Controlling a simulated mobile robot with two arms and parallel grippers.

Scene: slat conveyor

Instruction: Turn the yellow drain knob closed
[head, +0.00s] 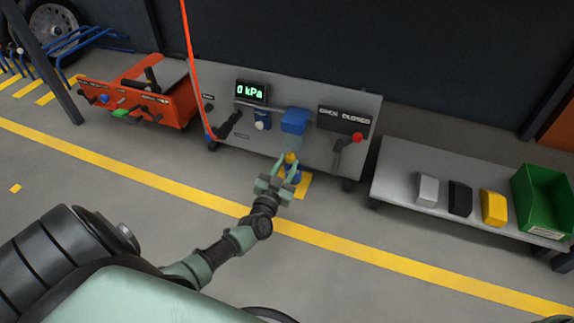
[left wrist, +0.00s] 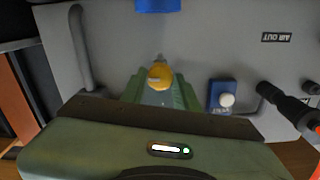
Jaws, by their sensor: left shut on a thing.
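The yellow drain knob (head: 290,157) sits low on the front of the grey panel (head: 215,85), below a blue box (head: 294,121). My left gripper (head: 282,178) reaches the knob from the front and is shut on it. In the left wrist view the yellow knob (left wrist: 160,75) shows between the tips of my green left fingers (left wrist: 160,92). The fingers hide part of the knob, and its turn angle is hard to tell. My right gripper does not show.
A display (head: 251,91) reads 0 kPa. A red-ended lever (head: 347,143) is on the panel's right; a blue vent block with a white knob (left wrist: 227,100) is near the gripper. A grey bench (head: 395,170) holds several blocks and a green bin (head: 545,197). An orange cart (head: 180,103) stands left.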

